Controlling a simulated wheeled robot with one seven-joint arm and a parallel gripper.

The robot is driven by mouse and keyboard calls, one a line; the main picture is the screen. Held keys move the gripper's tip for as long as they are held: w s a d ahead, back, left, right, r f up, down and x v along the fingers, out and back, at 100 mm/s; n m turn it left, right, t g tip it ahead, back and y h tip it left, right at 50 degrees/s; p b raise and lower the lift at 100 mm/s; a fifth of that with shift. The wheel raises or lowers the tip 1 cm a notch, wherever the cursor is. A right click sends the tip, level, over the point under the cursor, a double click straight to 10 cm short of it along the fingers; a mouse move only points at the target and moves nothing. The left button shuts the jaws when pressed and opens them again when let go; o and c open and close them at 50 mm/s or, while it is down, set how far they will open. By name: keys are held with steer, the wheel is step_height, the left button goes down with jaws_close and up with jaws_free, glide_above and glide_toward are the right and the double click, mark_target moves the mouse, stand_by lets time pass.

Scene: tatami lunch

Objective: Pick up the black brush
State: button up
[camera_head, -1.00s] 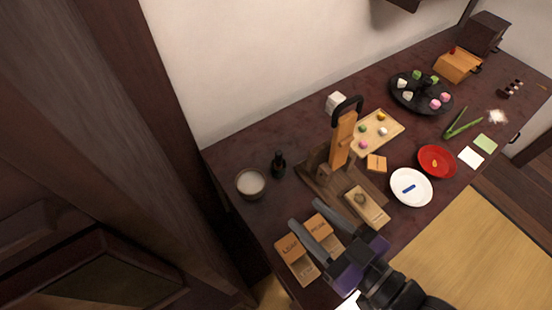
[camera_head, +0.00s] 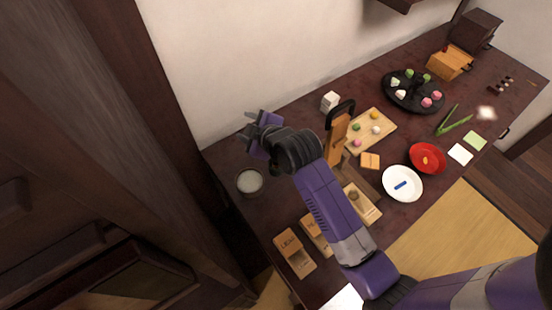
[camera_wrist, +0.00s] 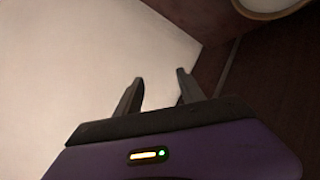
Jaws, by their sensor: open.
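I cannot make out the black brush in either current view. A small dark upright object stood right of the grey bowl (camera_head: 240,190) a second ago, and may be the brush; my gripper and wrist now cover that spot in the head view. My gripper (camera_head: 254,120) is raised near the white wall, above the table's back left part. In the wrist view, its two fingers (camera_wrist: 160,77) are apart with nothing between them. The bowl's pale rim (camera_wrist: 262,15) shows at the wrist view's top right corner.
The dark table (camera_head: 290,105) holds a wooden stand (camera_head: 338,137) with a black handle, right of my wrist. Wooden boxes (camera_head: 292,250) are at the front.

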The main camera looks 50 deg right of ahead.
steer(key=w+d+n+g, duration=0.2)
steer(key=d+n+g, duration=0.1)
steer(key=d+n, duration=0.1)
steer(key=s+f+n+g, duration=0.1)
steer(key=s+n+g, duration=0.1)
steer(key=s+n, duration=0.1)
steer(key=s+f+n+g+y, duration=0.1)
steer(key=s+n+g, duration=0.2)
steer(key=s+f+n+g+y+p, duration=0.1)
steer(key=s+f+n+g, duration=0.1)
steer(key=s+n+g, duration=0.1)
steer(key=shift+s+d+n, duration=0.1)
steer(key=shift+s+n, duration=0.15)
steer(key=shift+n, duration=0.25)
steer(key=shift+s+f, duration=0.25)
steer(key=shift+w+a+f+p, duration=0.15)
steer(key=shift+f+p, duration=0.15)
steer(key=shift+f, duration=1.6)
steer(key=shift+w+a+f+p, duration=0.15)
steer(key=shift+f+p, duration=0.1)
steer(key=shift+f, duration=1.65)
steer(key=shift+s, duration=0.1)
jaws_close()
